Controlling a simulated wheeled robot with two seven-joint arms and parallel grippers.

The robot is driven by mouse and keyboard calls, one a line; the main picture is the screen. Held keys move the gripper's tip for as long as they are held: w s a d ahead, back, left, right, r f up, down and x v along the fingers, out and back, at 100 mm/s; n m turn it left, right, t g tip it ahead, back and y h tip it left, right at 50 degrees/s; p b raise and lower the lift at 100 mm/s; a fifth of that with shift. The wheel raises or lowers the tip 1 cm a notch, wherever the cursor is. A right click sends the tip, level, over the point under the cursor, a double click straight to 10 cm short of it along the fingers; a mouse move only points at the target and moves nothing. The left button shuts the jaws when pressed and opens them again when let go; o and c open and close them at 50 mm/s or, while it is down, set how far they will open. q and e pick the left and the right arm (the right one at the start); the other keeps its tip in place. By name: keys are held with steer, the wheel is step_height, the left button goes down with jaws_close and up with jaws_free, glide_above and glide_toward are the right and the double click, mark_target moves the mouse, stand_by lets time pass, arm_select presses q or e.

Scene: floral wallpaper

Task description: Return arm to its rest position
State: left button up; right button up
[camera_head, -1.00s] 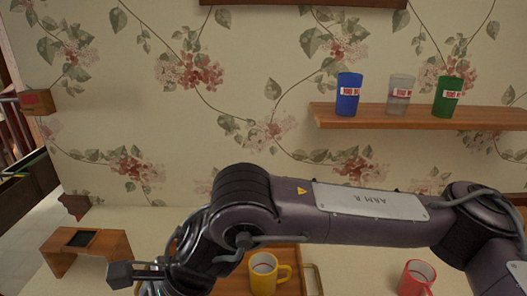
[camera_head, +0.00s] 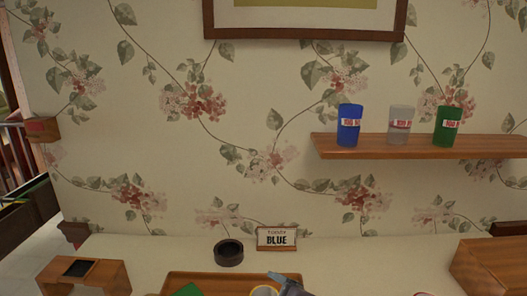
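My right arm, marked "ARM R" in the earlier picture, no longer crosses the head view. Neither of my grippers can be made out in this view. A small grey-blue piece (camera_head: 289,284) shows at the bottom edge, just right of the yellow mug (camera_head: 265,292). It is cut off, and I cannot tell whether it is part of my arm. Only the mug's rim shows.
A brown tray (camera_head: 235,278) with a green item (camera_head: 188,290) lies on the table. Behind it are a dark ring (camera_head: 229,253) and a "BLUE" sign (camera_head: 277,239). A wooden stand (camera_head: 55,280) is left, a wooden box (camera_head: 490,265) right. The shelf (camera_head: 420,147) holds blue, clear and green cups.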

steer(key=s+d+f+m+g+h, duration=0.3)
steer(key=s+d+f+m, duration=0.4)
steer(key=d+f, duration=0.15)
steer(key=s+d+f+m+g+h, duration=0.35)
steer(key=s+d+f+m, duration=0.35)
steer(key=d, duration=0.3)
steer(key=s+f+g+b, duration=0.25)
steer(key=f+b, duration=0.25)
steer(key=f, duration=3.2)
steer(key=s+d+f+b, duration=0.2)
steer(key=s+f, duration=0.8)
steer(key=s+d+f+b, duration=0.2)
steer(key=s+f, duration=0.8)
steer(key=f, duration=0.1)
steer(key=shift+d+f+n+g, duration=0.15)
steer(key=shift+f+n+g, duration=0.05)
steer(key=shift+n+g, duration=0.1)
